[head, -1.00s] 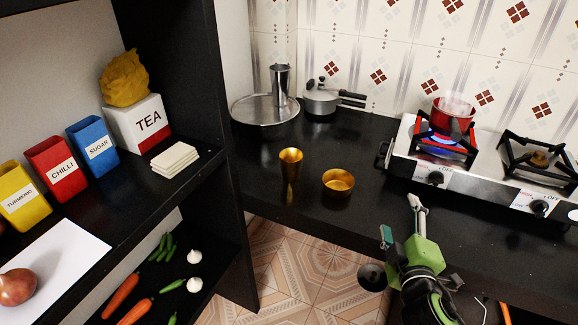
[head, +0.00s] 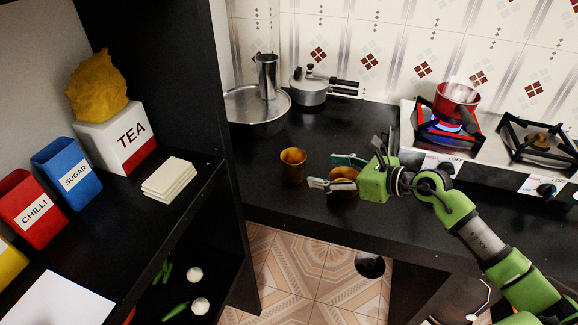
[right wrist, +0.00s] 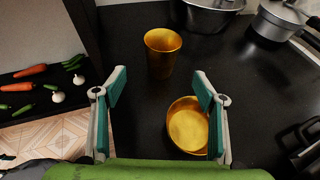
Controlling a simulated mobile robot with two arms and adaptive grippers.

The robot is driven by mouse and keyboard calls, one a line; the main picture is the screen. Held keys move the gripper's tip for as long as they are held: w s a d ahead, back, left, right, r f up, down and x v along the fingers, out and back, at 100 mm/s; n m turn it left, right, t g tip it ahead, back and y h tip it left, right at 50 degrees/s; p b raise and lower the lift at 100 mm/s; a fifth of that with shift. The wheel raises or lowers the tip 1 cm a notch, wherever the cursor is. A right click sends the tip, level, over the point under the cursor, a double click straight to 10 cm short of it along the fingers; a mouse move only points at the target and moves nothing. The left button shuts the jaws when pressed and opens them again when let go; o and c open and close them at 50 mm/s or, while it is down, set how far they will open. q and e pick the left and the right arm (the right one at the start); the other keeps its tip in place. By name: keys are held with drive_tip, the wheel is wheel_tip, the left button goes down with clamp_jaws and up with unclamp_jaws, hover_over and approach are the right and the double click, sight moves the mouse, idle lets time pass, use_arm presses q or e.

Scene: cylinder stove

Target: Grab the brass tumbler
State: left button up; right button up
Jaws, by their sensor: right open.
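The brass tumbler (head: 292,167) stands upright on the black counter, left of my right gripper in the head view. In the right wrist view the tumbler (right wrist: 162,52) is ahead of the gripper, beyond the fingertips and between their lines. My right gripper (head: 335,172) is open and empty, its fingers pointing left toward the tumbler; it also shows in the right wrist view (right wrist: 160,90). A brass bowl (right wrist: 187,128) sits close by the right finger in the wrist view. In the head view the bowl (head: 343,183) is partly hidden by the gripper. My left gripper is out of view.
A steel plate or pan (head: 243,117) with a steel tumbler (head: 267,77) and a lidded pan (head: 310,92) stand behind. A lit stove (head: 440,148) with a red pot (head: 456,102) is at the right. A dark shelf panel (head: 236,215) borders the left.

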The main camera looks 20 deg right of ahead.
sight(302, 167)
drive_tip(key=x, duration=0.7)
drive_tip(key=shift+w+a+p, duration=0.15)
drive_tip(key=shift+a+p, duration=0.05)
drive_tip(key=shift+p, duration=0.15)
drive_tip(key=shift+x, duration=2.6)
drive_tip(key=shift+d+f, duration=0.1)
drive_tip(key=shift+d, duration=0.15)
drive_tip(key=c, duration=1.3)
